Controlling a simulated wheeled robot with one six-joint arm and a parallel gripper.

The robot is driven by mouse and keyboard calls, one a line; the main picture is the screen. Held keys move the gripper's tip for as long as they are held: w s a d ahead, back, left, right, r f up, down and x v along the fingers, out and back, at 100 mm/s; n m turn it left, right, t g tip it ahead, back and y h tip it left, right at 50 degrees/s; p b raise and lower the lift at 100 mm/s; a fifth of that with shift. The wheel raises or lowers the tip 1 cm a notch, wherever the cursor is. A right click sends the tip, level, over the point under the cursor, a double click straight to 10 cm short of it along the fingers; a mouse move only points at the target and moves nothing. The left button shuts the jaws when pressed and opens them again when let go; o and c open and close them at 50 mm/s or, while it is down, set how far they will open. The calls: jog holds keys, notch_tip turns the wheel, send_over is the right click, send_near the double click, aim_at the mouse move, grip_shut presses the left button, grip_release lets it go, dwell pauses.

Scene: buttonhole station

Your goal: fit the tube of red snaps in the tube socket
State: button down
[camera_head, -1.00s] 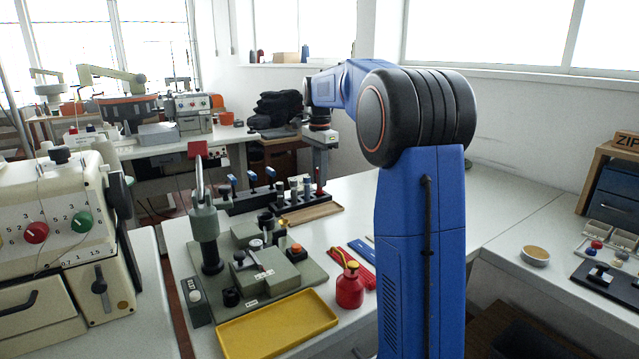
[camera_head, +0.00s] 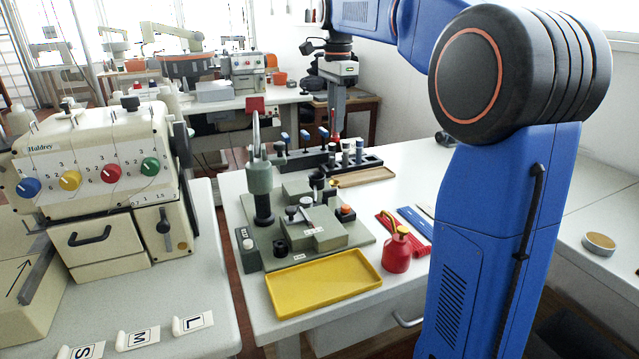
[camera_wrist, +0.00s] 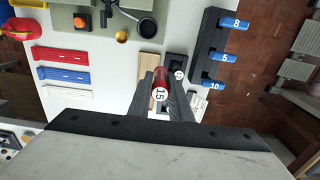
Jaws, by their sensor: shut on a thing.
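My gripper (camera_head: 336,122) is shut on the tube of red snaps (camera_wrist: 159,84), a narrow red tube with a white end marked 15. In the head view the tube's red part shows small between the fingers, above the back of the table near the black rack. The grey-green press (camera_head: 315,232) stands on the table nearer the camera. A dark round cup (camera_head: 316,179) stands at its back; it also shows in the wrist view (camera_wrist: 147,27), apart from the tube. I cannot tell whether this cup is the tube socket.
A black rack (camera_head: 367,162) holds grey tubes, and a wooden tray (camera_head: 365,177) lies beside it. Blue-handled tools (camera_wrist: 231,57) stand on a black stand. A yellow tray (camera_head: 320,285), red oil can (camera_head: 396,253) and red and blue strips (camera_head: 414,220) lie nearer.

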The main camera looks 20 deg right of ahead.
jog(key=s+a, duration=0.4)
jog(key=a, duration=0.3)
jog(key=shift+d+f, duration=0.1)
jog(key=shift+f, duration=4.75)
jog(key=shift+s+f, duration=0.1)
jog(key=shift+f, duration=0.55)
jog(key=c, duration=1.6)
grip_release()
jog(key=shift+f, duration=0.15)
notch_tip(320, 180, up, 14)
jog(key=shift+f, duration=0.2)
